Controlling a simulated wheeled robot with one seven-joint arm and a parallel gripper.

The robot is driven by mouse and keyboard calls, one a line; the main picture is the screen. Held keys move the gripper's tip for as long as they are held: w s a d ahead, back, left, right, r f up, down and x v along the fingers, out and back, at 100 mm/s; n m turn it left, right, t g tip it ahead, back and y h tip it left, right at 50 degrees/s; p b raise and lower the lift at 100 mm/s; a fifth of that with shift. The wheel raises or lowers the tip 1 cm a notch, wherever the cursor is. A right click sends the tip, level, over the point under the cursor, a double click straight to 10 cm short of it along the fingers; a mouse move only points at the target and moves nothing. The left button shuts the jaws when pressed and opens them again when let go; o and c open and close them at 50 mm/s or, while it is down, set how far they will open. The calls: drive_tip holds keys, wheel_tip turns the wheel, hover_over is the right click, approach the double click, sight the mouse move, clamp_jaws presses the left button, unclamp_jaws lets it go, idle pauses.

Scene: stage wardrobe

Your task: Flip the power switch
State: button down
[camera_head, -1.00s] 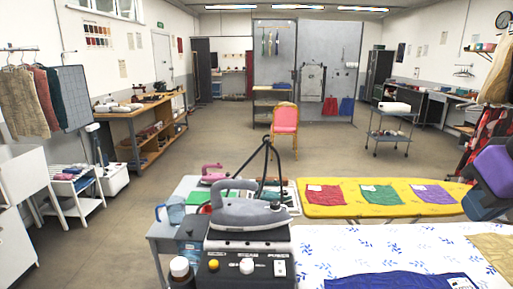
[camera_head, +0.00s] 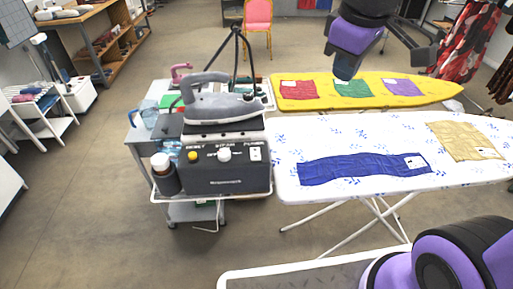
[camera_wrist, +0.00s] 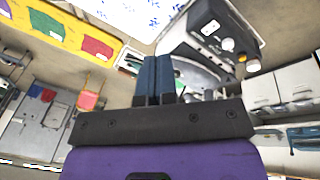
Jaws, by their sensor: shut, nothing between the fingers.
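The power switch (camera_head: 256,154) is a small white plate on the sloping front panel of a dark steam station (camera_head: 225,180), under a "POWER" label. It is right of a white knob (camera_head: 224,154) and a yellow button (camera_head: 193,156). The switch also shows in the wrist view (camera_wrist: 210,28), top right of centre. Whether it is on or off is too small to tell. My gripper (camera_head: 344,74) is over the ironing boards, up and to the right of the station, apart from it. In the wrist view its dark blue fingers (camera_wrist: 155,60) are shut and empty.
A grey iron (camera_head: 215,103) rests on top of the station.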

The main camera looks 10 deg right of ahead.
drive_tip(key=w+a+f+n+g, duration=0.1)
drive_tip(key=w+a+f+n, duration=0.35)
drive_tip(key=a, duration=0.25)
drive_tip(key=n+g, duration=0.2)
drive_tip(key=n, duration=0.3)
hover_over(256, 156)
wheel_tip(256, 156, down, 5)
drive_tip(key=shift+y, duration=0.3)
wheel_tip(256, 156, down, 14)
